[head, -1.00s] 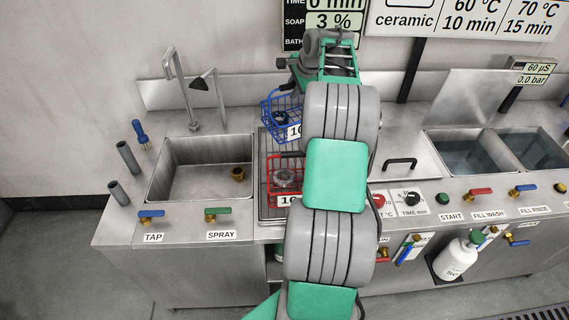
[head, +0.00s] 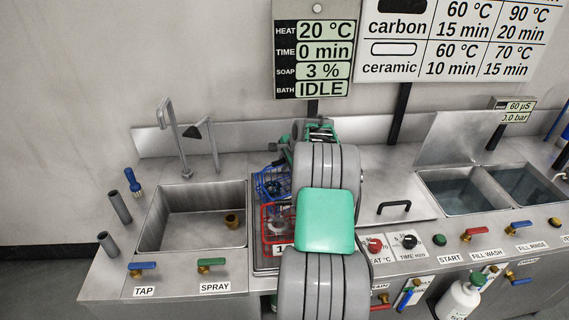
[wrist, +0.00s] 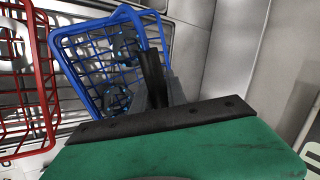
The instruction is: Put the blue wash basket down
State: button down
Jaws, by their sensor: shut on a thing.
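The blue wash basket (head: 271,183) is at the back of the wire rack area, left of my arm in the head view. In the wrist view the blue basket (wrist: 97,62) looks tilted and has dark ring-like parts inside. My gripper (wrist: 153,78) is shut on the basket at its right side in the wrist view. In the head view my arm hides the fingers. I cannot tell whether the basket's bottom touches the rack (head: 262,261).
A red basket (head: 268,222) stands in front of the blue one, and close to its left in the wrist view (wrist: 46,90). A sink (head: 168,232) with a brass fitting is at left. A lidded bath with a black handle (head: 394,206) is at right. The display reads IDLE.

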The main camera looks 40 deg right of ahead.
jog(key=c, duration=1.3)
grip_release()
jog(key=shift+f, duration=0.1)
jog(key=shift+c, duration=0.2)
